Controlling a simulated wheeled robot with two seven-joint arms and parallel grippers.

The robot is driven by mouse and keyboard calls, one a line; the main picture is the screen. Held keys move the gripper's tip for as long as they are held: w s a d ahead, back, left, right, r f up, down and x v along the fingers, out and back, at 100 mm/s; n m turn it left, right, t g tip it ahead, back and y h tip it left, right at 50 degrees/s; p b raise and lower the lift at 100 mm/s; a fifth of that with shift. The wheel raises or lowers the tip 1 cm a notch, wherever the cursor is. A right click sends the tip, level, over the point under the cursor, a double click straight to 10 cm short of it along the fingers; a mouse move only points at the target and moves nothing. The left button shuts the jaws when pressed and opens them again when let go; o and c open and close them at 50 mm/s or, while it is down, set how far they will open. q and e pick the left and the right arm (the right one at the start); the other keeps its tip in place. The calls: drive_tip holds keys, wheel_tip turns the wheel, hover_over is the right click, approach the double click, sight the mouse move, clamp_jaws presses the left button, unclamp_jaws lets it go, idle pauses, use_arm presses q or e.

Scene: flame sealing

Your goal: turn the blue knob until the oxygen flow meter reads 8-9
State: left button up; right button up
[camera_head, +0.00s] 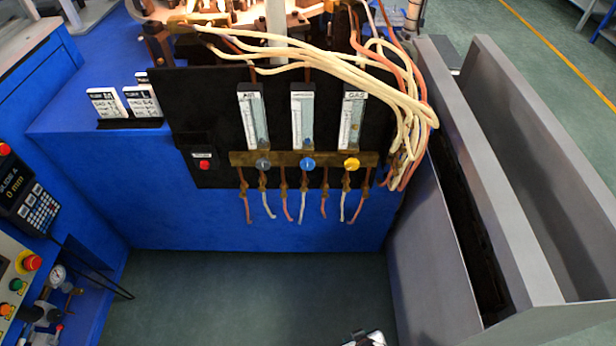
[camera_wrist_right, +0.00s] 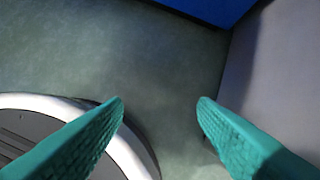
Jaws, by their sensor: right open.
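The blue knob (camera_head: 307,164) sits on a brass bar, in the middle of three knobs. Above it is the middle flow meter (camera_head: 303,118), a clear upright tube with a small label too blurred to read; its reading cannot be made out. My right gripper (camera_wrist_right: 160,103) shows in the right wrist view with two teal ribbed fingers spread apart and nothing between them, above the floor. It is away from the knob, which is not in that view. My left gripper is not in view.
A grey knob (camera_head: 263,163) under the AIR meter and a yellow knob (camera_head: 351,164) under the GAS meter flank the blue one. Pale hoses (camera_head: 400,95) hang at the right of the black panel. A grey metal wall (camera_head: 425,240) bounds the right; the floor (camera_head: 240,295) in front is clear.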

drive_tip(key=w+a+r+t+b, duration=0.35)
drive_tip(key=w+a, duration=0.25)
drive_tip(key=w, duration=0.4)
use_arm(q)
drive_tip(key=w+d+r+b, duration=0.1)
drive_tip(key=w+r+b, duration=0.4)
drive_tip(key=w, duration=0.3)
use_arm(e)
drive_tip(key=m+t+b, duration=0.4)
drive_tip(key=t+b, duration=0.4)
drive_tip(key=t, duration=0.2)
approach(307, 166)
drive_tip(key=shift+h, duration=0.3)
drive_tip(key=w, duration=0.8)
drive_tip(key=shift+r, duration=0.15)
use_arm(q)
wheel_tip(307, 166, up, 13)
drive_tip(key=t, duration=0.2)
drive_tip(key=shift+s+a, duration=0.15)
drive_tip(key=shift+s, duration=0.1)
use_arm(e)
drive_tip(key=shift+a, duration=0.1)
drive_tip(key=c, duration=0.9)
drive_tip(key=shift+c, duration=0.2)
